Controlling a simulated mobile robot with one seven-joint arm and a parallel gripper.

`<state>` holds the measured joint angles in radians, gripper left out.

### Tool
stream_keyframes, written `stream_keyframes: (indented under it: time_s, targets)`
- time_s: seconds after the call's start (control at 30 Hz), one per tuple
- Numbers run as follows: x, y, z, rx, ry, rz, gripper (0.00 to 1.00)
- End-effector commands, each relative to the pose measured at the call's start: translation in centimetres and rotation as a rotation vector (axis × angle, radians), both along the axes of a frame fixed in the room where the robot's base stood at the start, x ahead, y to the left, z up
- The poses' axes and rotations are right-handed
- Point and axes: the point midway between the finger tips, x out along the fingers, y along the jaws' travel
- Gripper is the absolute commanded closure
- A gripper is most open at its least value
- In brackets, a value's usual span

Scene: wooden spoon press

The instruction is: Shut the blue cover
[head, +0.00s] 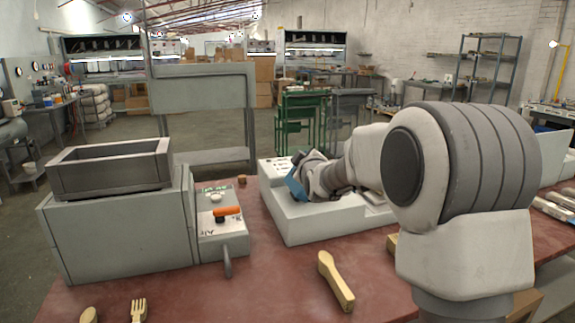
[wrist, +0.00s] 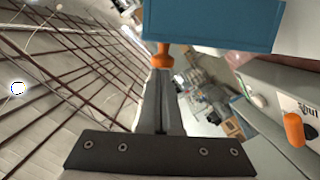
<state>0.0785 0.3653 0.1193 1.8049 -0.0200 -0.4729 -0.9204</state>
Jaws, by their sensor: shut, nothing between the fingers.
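The blue cover (head: 297,187) shows as a small blue patch on the middle grey machine (head: 315,222), largely hidden by my arm. In the wrist view the blue cover (wrist: 215,22) is a broad flat panel across the top, close to the camera. Its angle to the machine cannot be told. My gripper (wrist: 160,75) is shut and empty, its fingers pointing towards an orange knob (wrist: 160,57) below the cover's edge. Whether the fingertips touch the knob or the cover is not clear. In the head view my wrist hides the fingers.
A grey machine with an open tray (head: 110,170) and an orange handle (head: 227,213) stands on the left. A wooden spoon (head: 336,280) lies in front on the red table (head: 270,285). Another orange knob (wrist: 293,130) sits on a panel at the right of the wrist view.

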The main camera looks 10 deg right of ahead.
Motion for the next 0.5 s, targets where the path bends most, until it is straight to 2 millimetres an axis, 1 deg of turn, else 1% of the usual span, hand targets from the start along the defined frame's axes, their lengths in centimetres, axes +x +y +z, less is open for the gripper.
stream_keyframes:
  time_s: [0.03,0.1,0.33,0.5]
  targets:
    - [0.2,-0.9,0.0,0.041,0.008,-0.005,1.0]
    - [0.3,-1.8,0.0,0.106,0.021,-0.004,1.0]
    - [0.9,-4.5,-0.4,0.323,0.067,-0.004,1.0]
    - [1.2,-6.2,-1.2,0.479,0.099,-0.004,1.0]
